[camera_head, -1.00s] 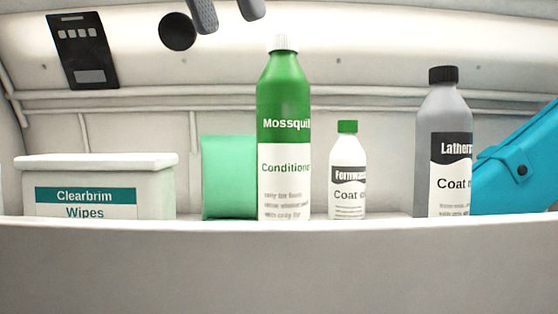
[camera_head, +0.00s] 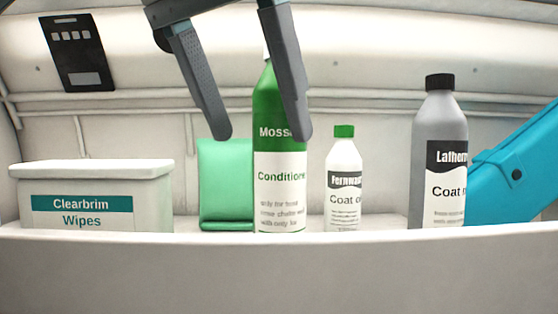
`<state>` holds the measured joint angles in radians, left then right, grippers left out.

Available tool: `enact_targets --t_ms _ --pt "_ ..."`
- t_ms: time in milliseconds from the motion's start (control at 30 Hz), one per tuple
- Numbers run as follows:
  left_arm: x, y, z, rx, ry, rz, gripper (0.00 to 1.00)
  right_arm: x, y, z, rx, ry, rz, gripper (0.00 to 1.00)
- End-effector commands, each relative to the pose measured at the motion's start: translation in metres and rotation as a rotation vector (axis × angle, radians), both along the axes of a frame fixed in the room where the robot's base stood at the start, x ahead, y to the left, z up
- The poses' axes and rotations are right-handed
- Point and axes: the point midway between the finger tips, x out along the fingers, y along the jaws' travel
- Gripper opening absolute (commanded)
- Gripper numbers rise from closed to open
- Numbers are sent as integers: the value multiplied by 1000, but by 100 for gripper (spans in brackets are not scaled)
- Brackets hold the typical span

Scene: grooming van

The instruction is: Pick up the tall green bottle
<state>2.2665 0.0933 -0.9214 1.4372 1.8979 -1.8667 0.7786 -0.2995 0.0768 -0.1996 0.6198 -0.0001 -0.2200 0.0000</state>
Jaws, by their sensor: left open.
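The tall green bottle (camera_head: 280,180) stands upright on the shelf, with a white label reading "Conditioner" in part. Its base is hidden behind the shelf's front lip. My left gripper (camera_head: 261,132) comes down from the top with its two fingers spread. One finger hangs left of the bottle, and the other crosses in front of the bottle's upper right side, hiding part of the neck and cap. The gripper is open and holds nothing. I cannot tell whether a finger touches the bottle. My right gripper is not in view.
A small white bottle with a green cap (camera_head: 344,185) stands close on the right, a grey bottle (camera_head: 440,150) further right, beside a blue case (camera_head: 515,170). The shelf lip (camera_head: 280,265) runs along the front.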

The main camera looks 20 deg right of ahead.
Motion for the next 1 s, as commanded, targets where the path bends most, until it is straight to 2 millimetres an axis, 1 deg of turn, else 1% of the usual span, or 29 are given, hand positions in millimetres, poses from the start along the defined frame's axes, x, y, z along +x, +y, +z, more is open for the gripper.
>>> enact_targets --t_ms 33,200,600,767,867,1000 --pt "3 -2 -4 2 1 0 68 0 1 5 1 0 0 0" --pt "5 -6 -14 0 0 1 68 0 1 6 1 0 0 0" --pt "6 -7 -16 1 0 0 68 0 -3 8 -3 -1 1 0" --pt "9 -12 -23 3 2 -1 68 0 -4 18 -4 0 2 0" --pt "11 -17 -31 3 1 -2 68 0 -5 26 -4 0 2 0" --pt "15 -24 -46 3 2 -1 68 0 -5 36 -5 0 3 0"
